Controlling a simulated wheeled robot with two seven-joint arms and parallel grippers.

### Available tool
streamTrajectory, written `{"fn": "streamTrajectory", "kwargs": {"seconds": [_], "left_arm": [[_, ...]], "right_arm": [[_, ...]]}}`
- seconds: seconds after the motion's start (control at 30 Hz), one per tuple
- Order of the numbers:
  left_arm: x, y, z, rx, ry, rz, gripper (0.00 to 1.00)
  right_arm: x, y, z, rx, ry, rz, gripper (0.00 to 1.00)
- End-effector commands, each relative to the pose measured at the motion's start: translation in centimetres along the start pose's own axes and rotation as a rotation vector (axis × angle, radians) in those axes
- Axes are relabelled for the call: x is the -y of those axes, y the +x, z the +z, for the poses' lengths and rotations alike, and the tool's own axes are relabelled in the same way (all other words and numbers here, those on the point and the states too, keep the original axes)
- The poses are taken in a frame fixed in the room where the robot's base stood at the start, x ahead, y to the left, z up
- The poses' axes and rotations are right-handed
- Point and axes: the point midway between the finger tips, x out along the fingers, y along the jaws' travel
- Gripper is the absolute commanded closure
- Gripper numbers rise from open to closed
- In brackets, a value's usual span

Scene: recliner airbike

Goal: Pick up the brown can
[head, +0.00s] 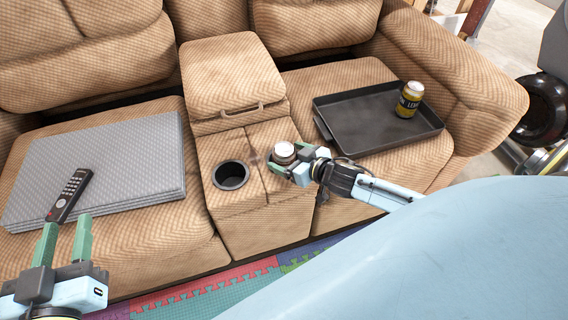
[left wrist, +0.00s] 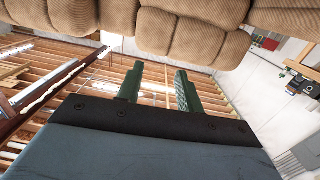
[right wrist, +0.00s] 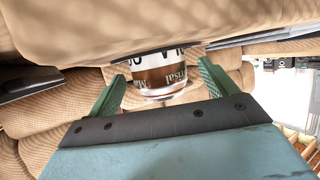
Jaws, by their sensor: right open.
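The brown can (head: 284,150) shows its pale top at the right cup holder of the sofa's centre console. In the right wrist view the can (right wrist: 160,75) has a brown and white label with partly readable letters. My right gripper (head: 286,164) is at the can, its fingers open on either side of it; in the right wrist view the open fingers (right wrist: 160,90) show gaps to the can. The can's lower part is hidden. My left gripper (head: 66,232) is open and empty at the lower left, and its fingers show apart in the left wrist view (left wrist: 158,85).
The console has an empty left cup holder (head: 231,175). A dark tray (head: 350,115) with a yellow and black can (head: 409,100) lies on the right seat. A grey folded mat (head: 120,150) and a remote (head: 69,196) lie on the left seat.

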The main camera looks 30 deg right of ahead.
Motion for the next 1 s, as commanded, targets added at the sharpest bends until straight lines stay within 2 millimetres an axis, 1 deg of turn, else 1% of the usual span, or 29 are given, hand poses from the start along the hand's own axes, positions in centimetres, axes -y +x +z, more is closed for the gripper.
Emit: {"fn": "streamTrajectory", "kwargs": {"seconds": [0.2, 0.33, 0.5, 0.7, 0.73, 0.77, 1.0], "left_arm": [[-0.7, -0.1, -3.3, -0.213, -0.008, 0.017, 0.64], [-0.9, -0.5, -4.8, -0.307, -0.012, 0.024, 0.64], [-1.1, -0.7, -5.7, -0.360, -0.014, 0.028, 0.64], [-1.1, -0.7, -5.8, -0.362, -0.014, 0.028, 0.64], [-1.1, -0.7, -5.8, -0.362, -0.014, 0.028, 0.64], [-1.1, -0.7, -5.8, -0.362, -0.014, 0.028, 0.64], [-1.1, -0.7, -5.8, -0.361, -0.014, 0.028, 0.64]], "right_arm": [[-0.1, 1.6, 0.1, 0.000, 0.000, 0.000, 0.15], [-0.1, 2.3, 0.1, 0.001, -0.001, 0.000, 0.15], [0.0, 2.6, 0.0, 0.001, -0.001, 0.000, 0.15], [0.0, 2.6, 0.0, 0.001, -0.001, 0.000, 0.15], [0.0, 2.6, 0.0, 0.001, -0.001, 0.000, 0.17], [0.0, 2.6, 0.0, 0.001, -0.001, 0.000, 0.20], [0.0, 2.6, 0.0, 0.001, 0.000, 0.000, 0.52]]}}
